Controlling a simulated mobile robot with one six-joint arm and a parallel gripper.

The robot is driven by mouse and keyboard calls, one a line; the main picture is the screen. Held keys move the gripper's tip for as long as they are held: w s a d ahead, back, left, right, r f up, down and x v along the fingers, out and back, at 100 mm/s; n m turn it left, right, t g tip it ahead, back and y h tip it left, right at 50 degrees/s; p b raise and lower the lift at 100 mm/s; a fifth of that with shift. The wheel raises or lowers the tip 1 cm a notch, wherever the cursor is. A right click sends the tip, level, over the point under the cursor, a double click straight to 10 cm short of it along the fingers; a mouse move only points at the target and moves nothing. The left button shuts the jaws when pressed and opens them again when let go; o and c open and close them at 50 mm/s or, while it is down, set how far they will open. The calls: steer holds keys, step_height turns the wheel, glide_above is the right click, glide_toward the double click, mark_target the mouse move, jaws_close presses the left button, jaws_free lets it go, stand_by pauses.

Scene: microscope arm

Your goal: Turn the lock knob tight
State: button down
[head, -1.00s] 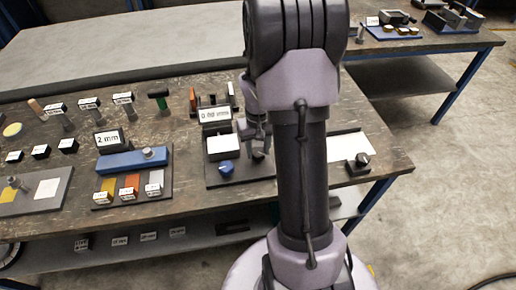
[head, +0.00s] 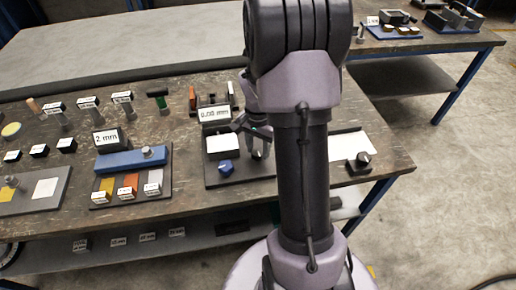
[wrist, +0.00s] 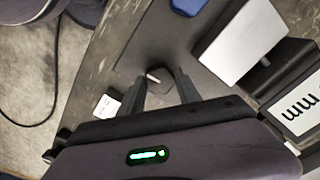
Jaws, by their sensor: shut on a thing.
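The lock knob, a small dark knob (wrist: 154,77) with a pale mark on top, stands on a dark base plate (head: 213,184). In the wrist view it sits between the two fingertips of my gripper (wrist: 159,84), which are shut on it.
A white-topped block (head: 223,145) and a sign reading in mm (head: 214,114) stand on the same plate. A blue fixture (head: 132,160) is to the left.

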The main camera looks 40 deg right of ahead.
mark_target(258, 151)
steer(key=shift+m, duration=0.5)
steer(key=c, duration=0.8)
jaws_free()
steer(key=shift+c, duration=0.2)
step_height(258, 151, up, 18)
steer(key=p, duration=0.7)
steer(key=shift+f, duration=0.25)
